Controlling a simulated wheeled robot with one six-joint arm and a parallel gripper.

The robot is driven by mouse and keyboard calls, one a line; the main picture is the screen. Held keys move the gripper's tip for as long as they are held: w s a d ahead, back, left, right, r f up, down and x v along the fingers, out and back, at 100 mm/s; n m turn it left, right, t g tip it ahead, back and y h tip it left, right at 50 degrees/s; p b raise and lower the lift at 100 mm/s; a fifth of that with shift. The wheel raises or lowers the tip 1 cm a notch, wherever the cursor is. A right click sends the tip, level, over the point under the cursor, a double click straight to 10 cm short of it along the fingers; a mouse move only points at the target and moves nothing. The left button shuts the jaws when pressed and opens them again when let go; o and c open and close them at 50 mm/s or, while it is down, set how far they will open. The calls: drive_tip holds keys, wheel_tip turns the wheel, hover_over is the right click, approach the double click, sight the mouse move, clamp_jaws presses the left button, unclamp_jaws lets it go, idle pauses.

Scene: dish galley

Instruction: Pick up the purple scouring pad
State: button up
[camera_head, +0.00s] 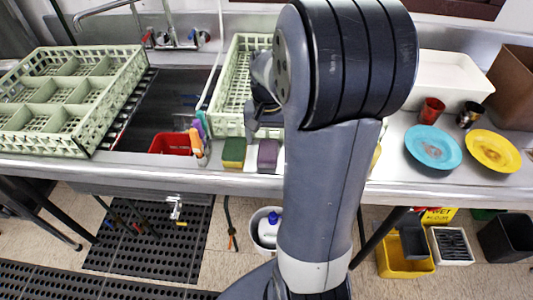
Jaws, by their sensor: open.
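The purple scouring pad (268,154) stands near the front edge of the steel counter, just left of my arm. A green and yellow sponge (234,152) stands close to its left. My gripper (251,128) is open and above the counter, a little behind and to the left of the purple pad. Part of the gripper is hidden behind my own arm. I cannot tell how high it is above the pad.
A pale green rack (226,124) is behind the gripper. A blue plate (420,136) and a yellow plate (480,141) lie right. My arm hides the middle counter.

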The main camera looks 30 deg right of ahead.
sight(268, 150)
drive_tip(key=shift+f, duration=2.75)
drive_tip(key=shift+c, duration=0.5)
drive_tip(key=c, duration=0.9)
drive_tip(key=shift+r, duration=0.15)
drive_tip(key=shift+c, duration=0.2)
wheel_tip(268, 150, up, 18)
drive_tip(key=p, duration=0.1)
